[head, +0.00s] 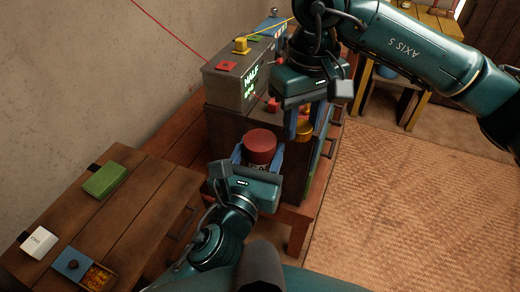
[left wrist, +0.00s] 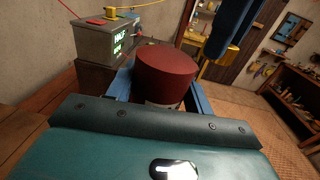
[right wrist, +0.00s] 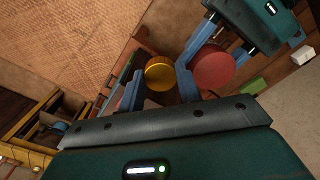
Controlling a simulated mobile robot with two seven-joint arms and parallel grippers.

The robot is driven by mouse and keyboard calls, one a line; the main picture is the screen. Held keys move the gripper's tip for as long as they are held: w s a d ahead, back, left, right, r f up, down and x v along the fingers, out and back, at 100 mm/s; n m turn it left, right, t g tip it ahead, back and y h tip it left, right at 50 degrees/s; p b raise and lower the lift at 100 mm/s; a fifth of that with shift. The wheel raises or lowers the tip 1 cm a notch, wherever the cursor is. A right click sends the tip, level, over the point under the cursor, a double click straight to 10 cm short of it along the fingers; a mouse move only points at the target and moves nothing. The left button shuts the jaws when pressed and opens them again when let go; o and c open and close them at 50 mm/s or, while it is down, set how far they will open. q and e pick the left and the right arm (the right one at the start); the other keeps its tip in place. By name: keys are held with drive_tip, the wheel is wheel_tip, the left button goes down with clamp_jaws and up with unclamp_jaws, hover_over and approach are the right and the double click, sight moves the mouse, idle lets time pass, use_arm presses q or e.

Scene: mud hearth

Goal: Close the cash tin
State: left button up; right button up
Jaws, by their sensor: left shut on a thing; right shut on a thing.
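A round tin with a broad red top (head: 260,146) and a pale lettered label stands between the blue fingers of my left gripper (head: 257,165), which is shut on it. The red top also fills the middle of the left wrist view (left wrist: 165,75). The label is mostly hidden, so I cannot read it fully. My right gripper (head: 302,128) is shut on a round gold piece (right wrist: 160,73), beside and apart from the red top. The gold piece also shows in the left wrist view (left wrist: 218,66). Whether the tin is fully closed I cannot tell.
A grey box with a lit green display (head: 240,78) stands behind the tin. At left, a wooden table (head: 140,205) holds a green block (head: 105,180), a white block (head: 38,243) and a blue box (head: 73,264). Open woven matting (head: 400,200) lies at right.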

sight(261, 140)
drive_tip(key=s+a+r+n, duration=0.1)
drive_tip(key=a+r+n, duration=0.2)
drive_tip(key=a+r, duration=0.4)
drive_tip(key=shift+s+r, duration=0.15)
drive_tip(key=shift+r, duration=0.2)
drive_tip(key=shift+f, duration=0.15)
drive_tip(key=shift+f, duration=1.9)
drive_tip(key=shift+f, duration=0.9)
drive_tip(key=shift+f, duration=0.5)
